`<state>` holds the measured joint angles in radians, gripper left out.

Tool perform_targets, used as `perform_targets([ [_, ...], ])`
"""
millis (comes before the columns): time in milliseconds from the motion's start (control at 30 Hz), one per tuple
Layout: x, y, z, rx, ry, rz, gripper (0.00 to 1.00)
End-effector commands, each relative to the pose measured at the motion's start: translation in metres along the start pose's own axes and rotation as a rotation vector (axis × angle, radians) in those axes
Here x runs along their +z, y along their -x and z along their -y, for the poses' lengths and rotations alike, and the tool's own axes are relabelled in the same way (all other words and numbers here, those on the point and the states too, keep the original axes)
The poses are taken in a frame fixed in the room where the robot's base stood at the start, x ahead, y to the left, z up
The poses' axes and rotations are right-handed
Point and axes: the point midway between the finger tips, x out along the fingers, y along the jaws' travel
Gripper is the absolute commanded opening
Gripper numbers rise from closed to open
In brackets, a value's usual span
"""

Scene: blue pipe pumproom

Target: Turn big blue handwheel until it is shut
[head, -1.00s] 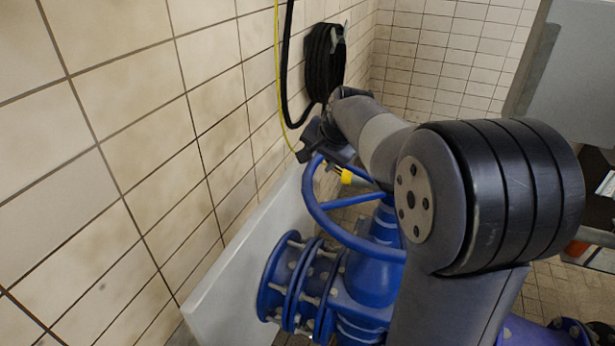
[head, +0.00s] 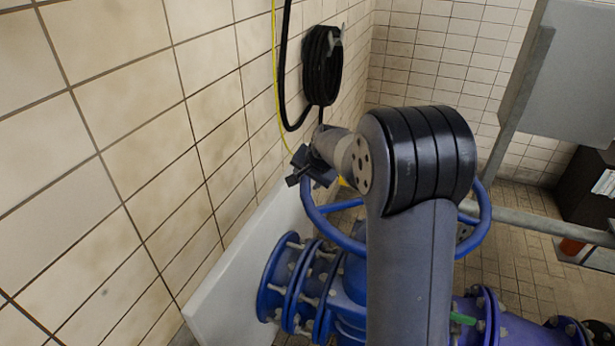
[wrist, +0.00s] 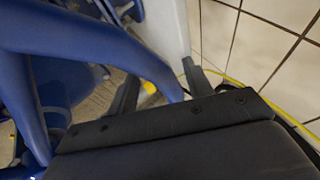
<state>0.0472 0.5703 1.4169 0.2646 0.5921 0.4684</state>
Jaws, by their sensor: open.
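The big blue handwheel (head: 335,234) sits on top of a blue valve, partly hidden behind my arm. Its rim shows left and right of the arm in the head view. My gripper (head: 300,172) is at the rim's far left side, close to the tiled wall. In the wrist view, the blue rim (wrist: 100,45) crosses from the upper left to between the two spread fingers of my gripper (wrist: 159,75). The fingers are open. I cannot tell whether either finger touches the rim. The wheel's hub is hidden by my arm.
The tiled wall (head: 130,150) stands close on the left, with a black hose coil (head: 322,65) and a yellow cable (head: 277,90). A white panel (head: 235,275) stands beside the flanged blue pipe (head: 290,280). A grey rail (head: 550,226) runs behind at right.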

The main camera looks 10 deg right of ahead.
Motion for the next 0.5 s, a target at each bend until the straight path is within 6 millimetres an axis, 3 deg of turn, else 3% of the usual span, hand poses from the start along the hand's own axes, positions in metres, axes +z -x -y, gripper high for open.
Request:
perform_targets([
  [67, 0.0000, 0.0001, -0.0001, 0.000, 0.000, 0.000, 0.49],
  [500, -0.0002, 0.0008, 0.0012, -0.002, 0.000, -0.001, 0.13],
])
